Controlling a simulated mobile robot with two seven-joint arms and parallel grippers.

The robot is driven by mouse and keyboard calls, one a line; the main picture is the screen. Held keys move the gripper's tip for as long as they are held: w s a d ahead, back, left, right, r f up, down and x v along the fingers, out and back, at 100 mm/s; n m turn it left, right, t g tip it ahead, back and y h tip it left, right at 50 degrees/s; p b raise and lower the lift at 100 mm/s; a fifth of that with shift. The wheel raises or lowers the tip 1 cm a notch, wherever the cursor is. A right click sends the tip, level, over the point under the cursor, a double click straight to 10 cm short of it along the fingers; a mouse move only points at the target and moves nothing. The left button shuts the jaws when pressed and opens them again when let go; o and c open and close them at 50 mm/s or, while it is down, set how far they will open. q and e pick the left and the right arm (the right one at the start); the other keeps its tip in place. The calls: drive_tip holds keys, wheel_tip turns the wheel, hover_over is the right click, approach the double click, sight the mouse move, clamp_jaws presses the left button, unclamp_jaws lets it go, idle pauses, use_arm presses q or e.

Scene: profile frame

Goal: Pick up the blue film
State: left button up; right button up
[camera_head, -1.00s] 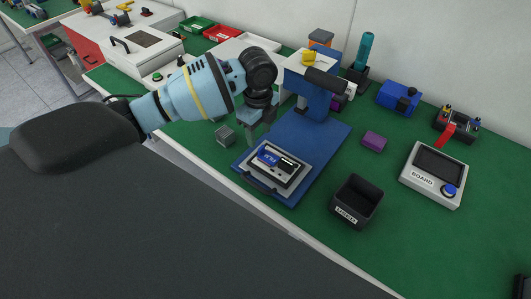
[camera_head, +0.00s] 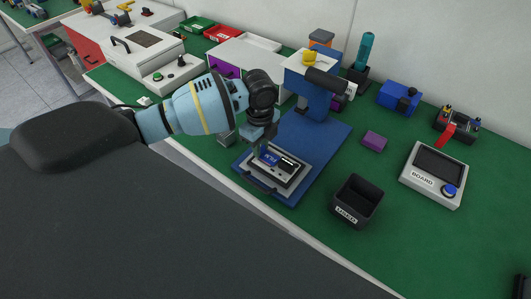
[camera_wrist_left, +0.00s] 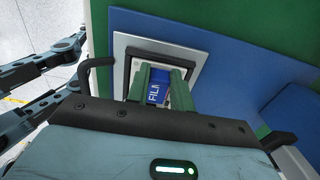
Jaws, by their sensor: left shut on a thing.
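The blue film (camera_head: 269,158) is a small blue block with white lettering, in the tray (camera_head: 252,178) on the blue base of the press-like fixture. It also shows in the left wrist view (camera_wrist_left: 156,91). My left gripper (camera_head: 263,152) reaches down onto it from above. In the left wrist view its two green fingers (camera_wrist_left: 163,92) stand on either side of the film and are shut on it. The film still appears to sit in the tray; whether it is lifted at all I cannot tell. My right gripper is in neither view.
A black open bin (camera_head: 357,202) stands right of the fixture base (camera_head: 318,140). A purple block (camera_head: 374,141) and a device labelled BOARD (camera_head: 433,175) lie further right. Green table is free between these.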

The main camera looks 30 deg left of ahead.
use_arm(q)
drive_tip(key=shift+c, duration=0.6)
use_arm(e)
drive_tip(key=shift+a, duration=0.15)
use_arm(q)
drive_tip(key=shift+r, duration=0.15)
